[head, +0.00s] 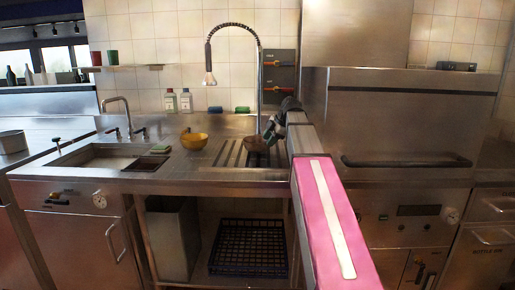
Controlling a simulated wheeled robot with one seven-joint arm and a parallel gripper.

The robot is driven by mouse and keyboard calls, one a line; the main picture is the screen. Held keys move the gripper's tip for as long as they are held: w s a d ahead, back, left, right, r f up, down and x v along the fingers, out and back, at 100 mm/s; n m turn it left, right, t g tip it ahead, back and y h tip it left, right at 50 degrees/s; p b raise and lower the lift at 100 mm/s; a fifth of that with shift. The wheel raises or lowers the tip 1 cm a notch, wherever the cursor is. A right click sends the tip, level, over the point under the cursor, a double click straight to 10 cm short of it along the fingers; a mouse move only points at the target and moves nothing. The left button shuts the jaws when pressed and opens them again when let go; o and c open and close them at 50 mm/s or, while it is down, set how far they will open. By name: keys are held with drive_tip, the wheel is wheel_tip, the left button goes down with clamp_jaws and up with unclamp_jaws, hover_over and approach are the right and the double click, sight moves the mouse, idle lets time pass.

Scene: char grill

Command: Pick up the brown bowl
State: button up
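The brown bowl (255,145) sits on the ribbed drainboard of the steel sink counter, right of centre in the head view. My gripper (267,135) is right at the bowl's right side, at the end of my arm reaching in from the lower right. The fingers look small and dark against the bowl and tap. I cannot tell whether they touch the bowl or are shut on its rim. The right part of the bowl is partly hidden by the gripper.
A yellow-orange bowl (194,141) stands left of the brown one. A tall spring tap (260,75) rises close behind my gripper. A sink basin (100,156) with a green sponge (160,149) nearby lies left. Bottles (178,101) stand behind. A blue crate (248,248) is below.

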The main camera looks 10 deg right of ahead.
sight(262, 147)
drive_tip(key=shift+x, duration=2.8)
drive_tip(key=shift+w+a+r, duration=0.1)
clamp_jaws()
